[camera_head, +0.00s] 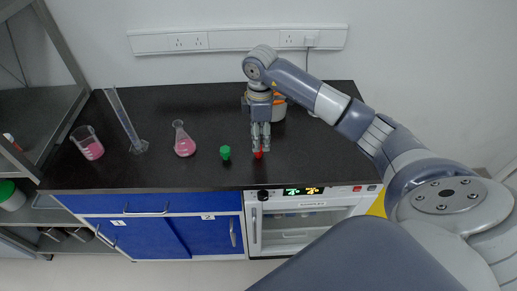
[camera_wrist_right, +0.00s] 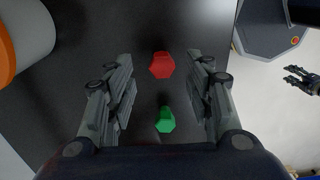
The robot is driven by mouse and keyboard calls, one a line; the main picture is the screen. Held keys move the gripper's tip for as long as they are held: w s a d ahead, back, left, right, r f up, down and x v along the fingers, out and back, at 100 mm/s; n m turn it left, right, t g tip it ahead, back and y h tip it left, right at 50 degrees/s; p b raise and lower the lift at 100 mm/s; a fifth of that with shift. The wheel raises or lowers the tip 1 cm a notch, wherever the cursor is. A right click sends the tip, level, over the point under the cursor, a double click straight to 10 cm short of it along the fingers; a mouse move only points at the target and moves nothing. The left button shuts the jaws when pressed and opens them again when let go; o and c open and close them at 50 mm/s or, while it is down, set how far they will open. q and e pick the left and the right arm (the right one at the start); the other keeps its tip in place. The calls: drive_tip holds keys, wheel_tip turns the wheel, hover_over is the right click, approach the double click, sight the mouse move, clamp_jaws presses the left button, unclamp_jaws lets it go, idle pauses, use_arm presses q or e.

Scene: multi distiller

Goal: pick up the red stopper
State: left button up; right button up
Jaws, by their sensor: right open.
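The red stopper (camera_head: 258,154) stands on the black benchtop near its front edge, partly hidden by my right gripper in the head view. My right gripper (camera_head: 261,149) points down directly over it. In the right wrist view the red stopper (camera_wrist_right: 162,65) lies between the open fingers of the right gripper (camera_wrist_right: 160,75), apart from both. I cannot tell exactly how far the fingertips are above the benchtop. My left gripper does not show clearly; a small dark gripper (camera_wrist_right: 300,78) appears at the right edge of the wrist view and looks like it.
A green stopper (camera_head: 225,153) stands just left of the red one. A flask with pink liquid (camera_head: 184,143), a graduated cylinder (camera_head: 125,120) and a beaker (camera_head: 88,146) stand farther left. An orange-rimmed white device (camera_head: 279,106) stands behind my right gripper. The right benchtop is mostly clear.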

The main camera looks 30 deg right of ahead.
drive_tip(key=shift+a+f+p, duration=0.1)
drive_tip(key=shift+f+p, duration=0.3)
drive_tip(key=shift+f, duration=0.25)
wheel_tip(320, 180, down, 4)
drive_tip(key=shift+a+r+p, duration=0.15)
drive_tip(key=shift+r+p, duration=0.05)
drive_tip(key=shift+p, duration=0.45)
drive_tip(key=shift+f, duration=0.4)
drive_tip(key=c, duration=0.8)
